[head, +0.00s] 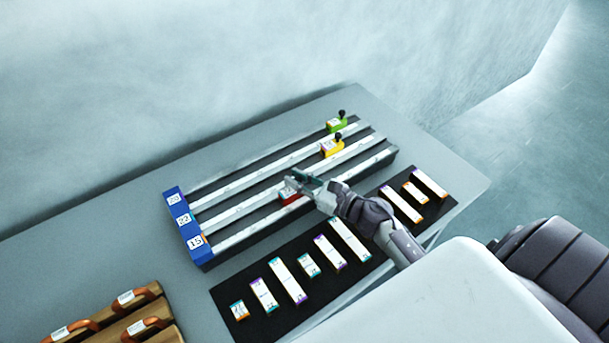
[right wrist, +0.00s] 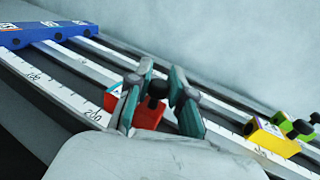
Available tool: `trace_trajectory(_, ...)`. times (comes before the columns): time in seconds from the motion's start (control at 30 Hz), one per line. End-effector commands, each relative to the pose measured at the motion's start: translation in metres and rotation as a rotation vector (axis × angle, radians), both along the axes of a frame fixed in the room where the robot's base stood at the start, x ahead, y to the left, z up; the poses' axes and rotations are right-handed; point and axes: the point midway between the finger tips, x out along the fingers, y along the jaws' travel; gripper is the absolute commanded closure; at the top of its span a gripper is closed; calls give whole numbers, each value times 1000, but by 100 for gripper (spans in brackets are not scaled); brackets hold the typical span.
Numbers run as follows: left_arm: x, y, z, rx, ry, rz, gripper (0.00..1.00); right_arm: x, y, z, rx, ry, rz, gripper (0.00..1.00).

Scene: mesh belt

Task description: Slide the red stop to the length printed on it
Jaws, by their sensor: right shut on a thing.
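The red stop (head: 289,195) sits on the front rail (head: 250,222) of a three-rail rack, around the middle of its length. My right gripper (head: 298,181) is over it, shut on it. In the right wrist view the red stop (right wrist: 149,115) and its black knob (right wrist: 157,89) show between the two green-grey fingers. The fingers cover part of its white label, so I cannot read the printed length. In that view a scale runs along the rail, with a mark that looks like 200 just left of the stop. My left gripper is not in view.
A yellow stop (head: 331,148) and a green stop (head: 335,126) sit on the other rails. A blue end block (head: 184,222) closes the left end. A black mat (head: 279,307) with several labelled strips lies in front. Wooden pieces with orange handles (head: 140,326) stand lower left.

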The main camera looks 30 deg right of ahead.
Motion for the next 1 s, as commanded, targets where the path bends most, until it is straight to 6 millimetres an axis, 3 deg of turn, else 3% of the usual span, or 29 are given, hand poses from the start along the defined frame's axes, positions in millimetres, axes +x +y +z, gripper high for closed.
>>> trace_trajectory(0.07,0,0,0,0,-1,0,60,-1,4,-1,3,1,9,100)
trace_trajectory(0.1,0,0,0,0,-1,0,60,-1,3,-1,3,1,9,73)
trace_trajectory(0.23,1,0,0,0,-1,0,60,-1,2,-1,1,2,5,54)
trace_trajectory(0.63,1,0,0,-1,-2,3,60,-9,-5,-1,1,3,0,54)
trace_trajectory(1.0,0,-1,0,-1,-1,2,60,-75,-37,-2,1,5,1,54)
